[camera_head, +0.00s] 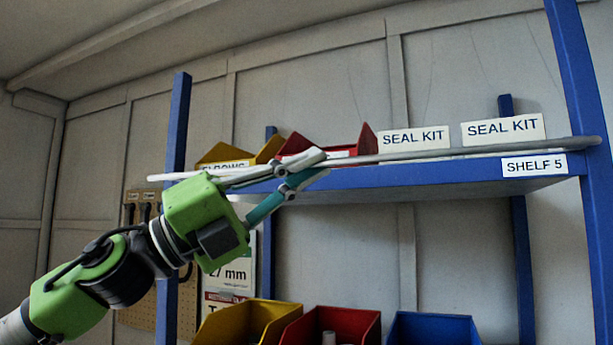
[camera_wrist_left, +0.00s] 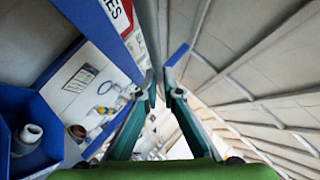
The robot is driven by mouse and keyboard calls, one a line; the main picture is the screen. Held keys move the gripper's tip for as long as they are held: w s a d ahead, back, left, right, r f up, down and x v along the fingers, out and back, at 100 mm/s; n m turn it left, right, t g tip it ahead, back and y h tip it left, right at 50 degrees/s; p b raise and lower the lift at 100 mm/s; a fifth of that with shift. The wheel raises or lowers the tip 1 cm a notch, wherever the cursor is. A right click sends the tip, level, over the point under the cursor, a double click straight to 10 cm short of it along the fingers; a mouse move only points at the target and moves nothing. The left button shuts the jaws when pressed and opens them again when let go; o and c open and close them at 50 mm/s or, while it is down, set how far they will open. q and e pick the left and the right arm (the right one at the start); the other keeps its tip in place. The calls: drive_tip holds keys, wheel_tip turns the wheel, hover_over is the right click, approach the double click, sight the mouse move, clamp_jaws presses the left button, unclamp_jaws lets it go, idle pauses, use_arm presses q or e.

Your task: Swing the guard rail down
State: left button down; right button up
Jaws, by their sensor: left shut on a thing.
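The guard rail (camera_head: 450,153) is a thin grey bar running along the front of the blue shelf marked SHELF 5 (camera_head: 430,182), about level with the shelf edge. Its right end meets the right blue post, and its left end reaches just past the left post. My left gripper (camera_head: 316,164) is shut on the rail left of its middle, coming from the lower left. In the left wrist view, the gripper's fingers (camera_wrist_left: 163,84) are close together near the middle, and the rail (camera_wrist_left: 148,28) appears to run up from between them. My right gripper is not in view.
Two white SEAL KIT boxes (camera_head: 413,139), a red bin (camera_head: 350,143) and a yellow bin (camera_head: 268,149) sit on the shelf behind the rail. Below stand yellow, red and blue bins (camera_head: 432,328). Blue posts (camera_head: 178,125) flank the shelf. The space under the shelf front looks clear.

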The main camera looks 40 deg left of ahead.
use_arm(q)
wheel_tip(320, 180, up, 4)
drive_tip(key=n+y+p, duration=0.1)
drive_tip(key=n+y, duration=0.1)
drive_tip(key=n, duration=0.1)
drive_tip(key=n+y+p, duration=0.2)
drive_tip(key=shift+s+f+n+g, duration=0.1)
drive_tip(key=shift+f+n+g, duration=0.1)
drive_tip(key=shift+n+g, duration=0.2)
drive_tip(key=shift+y, duration=0.3)
drive_tip(key=c, duration=2.2)
unclamp_jaws()
drive_tip(key=shift+f, duration=0.1)
